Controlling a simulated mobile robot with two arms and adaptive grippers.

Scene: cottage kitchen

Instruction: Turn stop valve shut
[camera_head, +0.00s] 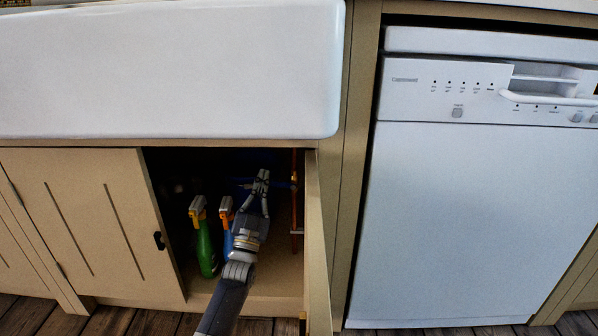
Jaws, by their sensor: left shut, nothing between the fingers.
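A thin copper pipe (294,215) runs upright inside the open cabinet under the sink, at the right. A small dark blue part (283,185), which looks like the stop valve's handle, sticks out left of the pipe at mid height. Its exact angle is too dark to tell. My left gripper (262,175) reaches into the cabinet, shut and empty, just left of the blue part. I cannot tell whether they touch. My right gripper is not in view.
A green spray bottle (206,250) and a blue spray bottle (227,245) stand left of my arm. The left cabinet door (95,225) is closed; the right door (317,245) stands open. The white sink (170,70) is above. A white dishwasher (470,220) is at right.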

